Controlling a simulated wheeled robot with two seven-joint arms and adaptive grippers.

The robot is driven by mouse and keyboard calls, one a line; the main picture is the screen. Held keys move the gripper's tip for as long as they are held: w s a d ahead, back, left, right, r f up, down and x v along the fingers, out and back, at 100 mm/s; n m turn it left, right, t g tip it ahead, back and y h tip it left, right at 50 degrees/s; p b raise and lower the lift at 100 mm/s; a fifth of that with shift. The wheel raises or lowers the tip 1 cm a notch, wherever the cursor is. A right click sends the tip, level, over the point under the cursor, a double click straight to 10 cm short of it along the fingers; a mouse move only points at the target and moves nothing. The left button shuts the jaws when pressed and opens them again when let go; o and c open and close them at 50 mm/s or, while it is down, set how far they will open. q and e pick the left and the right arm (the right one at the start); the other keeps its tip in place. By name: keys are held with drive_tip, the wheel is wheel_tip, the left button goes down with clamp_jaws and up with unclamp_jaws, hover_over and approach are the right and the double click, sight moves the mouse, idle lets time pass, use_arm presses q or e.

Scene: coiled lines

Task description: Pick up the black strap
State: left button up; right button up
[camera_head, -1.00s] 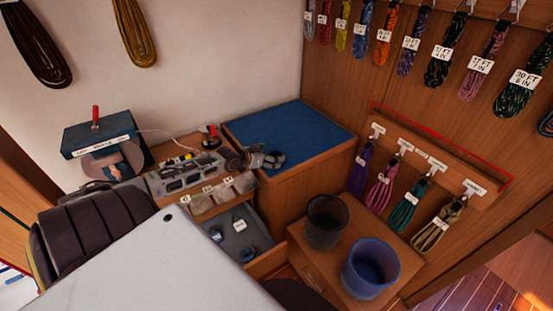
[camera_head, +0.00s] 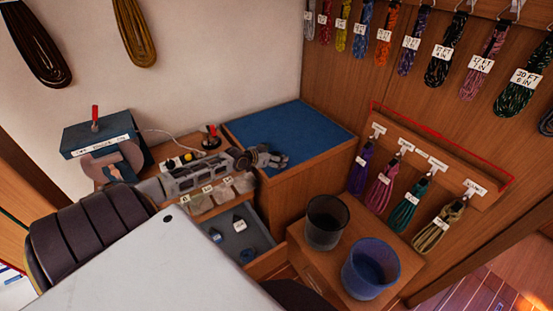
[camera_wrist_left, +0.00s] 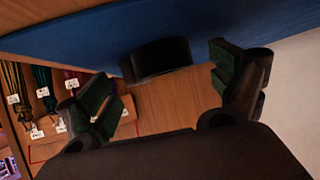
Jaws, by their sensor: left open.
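My left gripper (camera_head: 272,157) reaches in from the left over the front edge of the blue-topped surface (camera_head: 290,130). In the left wrist view, my gripper (camera_wrist_left: 168,88) is open, with its two fingers well apart. A dark rounded piece (camera_wrist_left: 160,57), seemingly the black strap, shows between the fingers against the blue top (camera_wrist_left: 70,38). I cannot tell whether either finger touches it. In the head view the gripper covers most of that spot, and the strap is hard to make out. My right gripper is not in view.
An open drawer (camera_head: 268,262) with small items lies below the gripper. A dark bin (camera_head: 326,232) and a blue bin (camera_head: 345,270) stand to the right. Coiled lines hang on the wood wall, above a lower hook board (camera_head: 452,182). Most of the blue top is clear.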

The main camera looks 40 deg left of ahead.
use_arm(q)
drive_tip(key=shift+c, duration=0.3)
drive_tip(key=c, duration=1.1)
drive_tip(key=shift+o, duration=0.2)
drive_tip(key=shift+r, duration=0.1)
wheel_tip(320, 180, up, 10)
idle(0.3)
